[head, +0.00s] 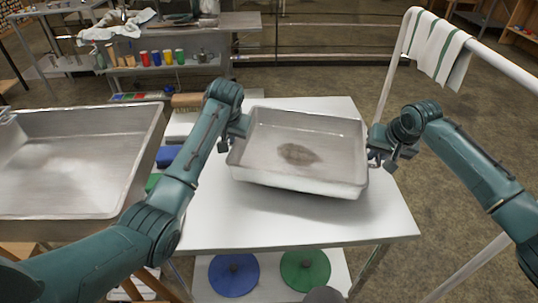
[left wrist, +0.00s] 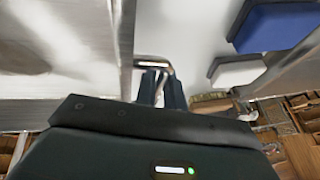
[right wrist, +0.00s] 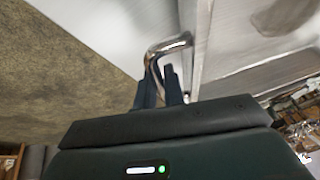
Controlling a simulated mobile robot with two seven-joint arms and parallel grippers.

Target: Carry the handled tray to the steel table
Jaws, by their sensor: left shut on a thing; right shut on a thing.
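The handled tray (head: 300,183) is a shallow metal pan with a dark brown patch on its floor. It is level or slightly tilted, over a pale-topped table (head: 290,227); I cannot tell whether it touches the top. My left gripper (head: 234,135) is shut on the tray's left handle, a bent metal bar that shows in the left wrist view (left wrist: 152,63). My right gripper (head: 375,155) is shut on the right handle, which shows in the right wrist view (right wrist: 172,45). The fingers partly hide both handles.
A blue disc (head: 233,275) and a green disc (head: 305,271) lie on the lower shelf. A rail with a striped towel (head: 437,45) stands at the right. A metal bench (head: 240,22) stands behind.

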